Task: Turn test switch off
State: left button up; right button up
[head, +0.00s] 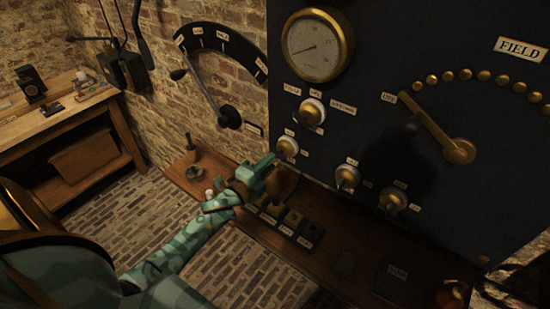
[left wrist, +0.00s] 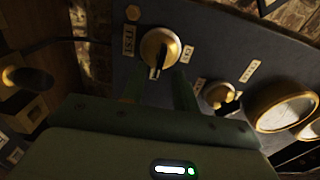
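The test switch (left wrist: 159,46) is a round brass knob with a small lever, mounted on the dark panel beside a TEST label (left wrist: 128,41) in the left wrist view. Its lever points down the picture, toward my gripper. In the head view it appears to be the knob (head: 288,147) at the panel's lower left edge. My left gripper (head: 271,163) is just below and left of it. Contact cannot be told. My right gripper is not in view.
A similar brass switch (left wrist: 221,96) and a round gauge (head: 318,45) are close by. More switches (head: 347,177) sit lower on the panel. A wooden shelf (head: 340,262) with several dark blocks runs below. A large lever (head: 410,100) stands right.

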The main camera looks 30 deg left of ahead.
aim_at(279, 156)
pick_arm(q)
jog(key=w, duration=0.3)
jog(key=shift+w+d, duration=0.1)
jog(key=shift+w, duration=0.15)
jog(key=shift+c, duration=0.3)
grip_shut()
